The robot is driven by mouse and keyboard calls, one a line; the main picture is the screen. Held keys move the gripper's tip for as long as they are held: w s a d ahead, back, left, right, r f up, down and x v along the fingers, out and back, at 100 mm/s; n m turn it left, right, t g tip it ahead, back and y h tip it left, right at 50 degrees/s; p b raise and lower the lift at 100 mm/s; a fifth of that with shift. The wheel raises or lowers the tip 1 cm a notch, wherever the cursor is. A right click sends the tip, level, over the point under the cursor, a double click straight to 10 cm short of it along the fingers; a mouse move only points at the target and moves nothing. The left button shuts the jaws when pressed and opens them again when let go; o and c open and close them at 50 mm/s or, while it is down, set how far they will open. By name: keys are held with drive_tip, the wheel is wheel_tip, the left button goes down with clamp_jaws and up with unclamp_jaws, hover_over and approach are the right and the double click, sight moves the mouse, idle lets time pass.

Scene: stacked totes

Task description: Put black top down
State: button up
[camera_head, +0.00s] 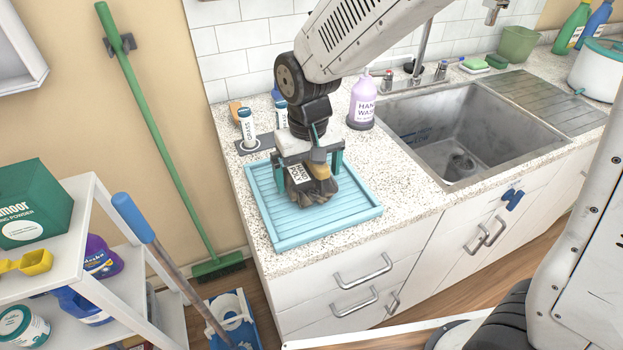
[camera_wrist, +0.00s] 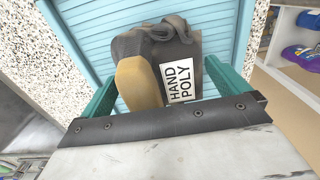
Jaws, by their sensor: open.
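The black top, a crumpled dark bundle (camera_head: 313,192) with a white "HAND POLY" label, sits on the light-blue ribbed tray (camera_head: 276,221) on the counter. It also shows in the wrist view (camera_wrist: 142,43). My gripper (camera_head: 309,170) is right above the tray with its teal fingers apart, one on each side of the bundle. In the wrist view my gripper (camera_wrist: 160,88) shows gaps between the fingers and the bundle. A tan rounded piece (camera_wrist: 140,82) lies against the bundle; I cannot tell whether it is part of it. The bundle's underside is hidden.
A purple hand-wash bottle (camera_head: 362,100) stands behind the tray, beside the sink (camera_head: 470,135). Small bottles (camera_head: 246,128) stand on a dark mat at the back left. A white shelf (camera_head: 90,215) is at the left. Counter between tray and sink is clear.

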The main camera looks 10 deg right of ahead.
drive_tip(key=c, duration=1.1)
drive_tip(key=shift+r, duration=0.1)
